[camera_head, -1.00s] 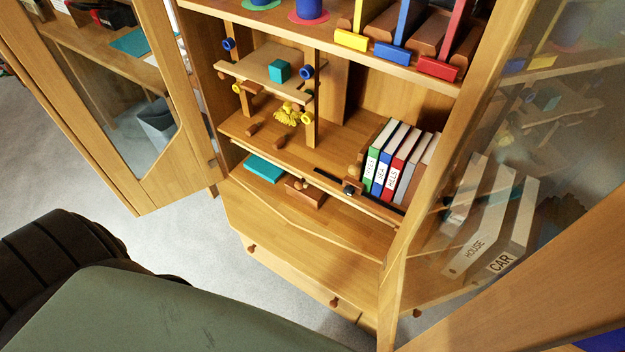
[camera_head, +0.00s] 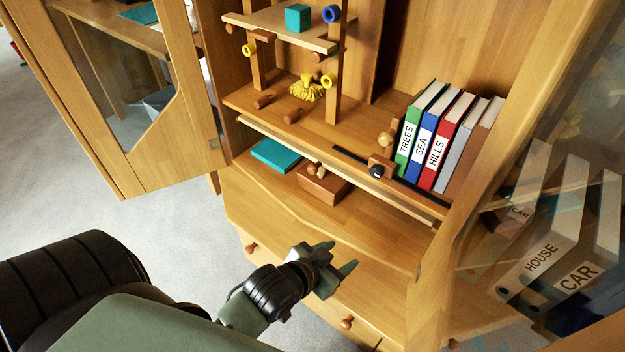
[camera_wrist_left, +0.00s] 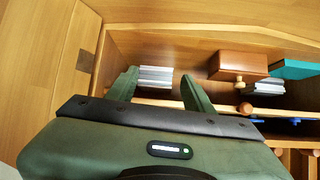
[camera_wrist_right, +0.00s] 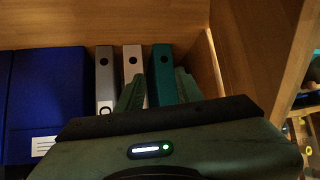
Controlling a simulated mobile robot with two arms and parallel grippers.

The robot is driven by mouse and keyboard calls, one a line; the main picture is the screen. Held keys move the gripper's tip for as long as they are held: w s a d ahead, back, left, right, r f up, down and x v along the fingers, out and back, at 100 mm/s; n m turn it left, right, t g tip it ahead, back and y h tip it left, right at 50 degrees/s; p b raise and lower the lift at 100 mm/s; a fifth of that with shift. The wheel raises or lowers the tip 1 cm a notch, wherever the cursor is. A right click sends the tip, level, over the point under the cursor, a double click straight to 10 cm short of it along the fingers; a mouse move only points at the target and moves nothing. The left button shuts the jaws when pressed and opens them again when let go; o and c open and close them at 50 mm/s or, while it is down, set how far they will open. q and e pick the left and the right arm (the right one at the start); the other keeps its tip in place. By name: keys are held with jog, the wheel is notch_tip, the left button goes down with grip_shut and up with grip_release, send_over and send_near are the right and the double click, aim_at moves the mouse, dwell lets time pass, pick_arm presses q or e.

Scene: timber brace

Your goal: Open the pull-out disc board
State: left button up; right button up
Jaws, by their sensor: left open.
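A thin pale board edge (camera_head: 300,156) runs under the shelf with the books; it looks like the pull-out board, but I cannot be sure. No disc shows clearly on it. A wooden block with a black round part (camera_head: 377,170) sits by its right half. My left gripper (camera_head: 338,258) is open and empty in front of the lower cabinet, below and apart from that edge. Its spread fingers show in the left wrist view (camera_wrist_left: 160,88). My right gripper (camera_wrist_right: 160,85) is outside the head view; its fingers look apart, before a row of binders.
A wooden box (camera_head: 322,185) and a teal book (camera_head: 276,155) lie in the low compartment. Upright books (camera_head: 435,140) stand on the shelf above. Drawer knobs (camera_head: 347,322) stick out below. Open glass doors flank the cabinet at left (camera_head: 150,175) and right (camera_head: 535,90).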

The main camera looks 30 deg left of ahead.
pick_arm(q)
jog(key=w+a+t+b, duration=0.1)
jog(key=w+a+t, duration=0.1)
jog(key=w+a, duration=0.1)
jog(key=m+t, duration=0.1)
jog(key=t, duration=0.4)
send_near(310, 171)
jog(key=w, duration=0.3)
jog(key=shift+m, duration=0.3)
jog(key=w+b, duration=0.1)
jog(key=w, duration=0.3)
jog(key=w+d+b, duration=0.1)
jog(key=w, duration=0.2)
jog(key=shift+w+f+b, duration=0.15)
jog(key=shift+f+b, duration=0.05)
jog(key=shift+b, duration=0.1)
jog(key=shift+w, duration=0.35)
pick_arm(e)
jog(key=w+a+r+t+y, duration=0.1)
jog(key=w+r+t, duration=0.3)
jog(key=r, duration=0.8)
jog(key=shift+a+r+t+y, duration=0.35)
jog(key=shift+a+t, duration=0.45)
jog(key=shift+t, duration=0.5)
jog(key=shift+w, duration=0.1)
pick_arm(q)
grip_shut()
